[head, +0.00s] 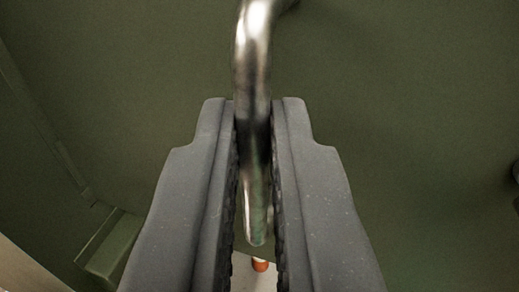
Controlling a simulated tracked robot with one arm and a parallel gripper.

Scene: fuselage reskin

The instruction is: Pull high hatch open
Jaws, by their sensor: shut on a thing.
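My gripper (254,190) reaches up from the bottom of the head view. Its two dark grey fingers are shut on a shiny metal handle (252,55). The handle is a curved bar that runs down between the fingers and meets a surface at the top of the picture. The green hatch panel (400,110) fills most of the view behind the handle. Whether the hatch stands ajar cannot be told.
A green block (110,245) and a straight seam lie at the lower left. A pale strip (25,268) shows in the lower left corner. A small orange thing (260,265) shows between the fingers. A dark part (516,172) touches the right edge.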

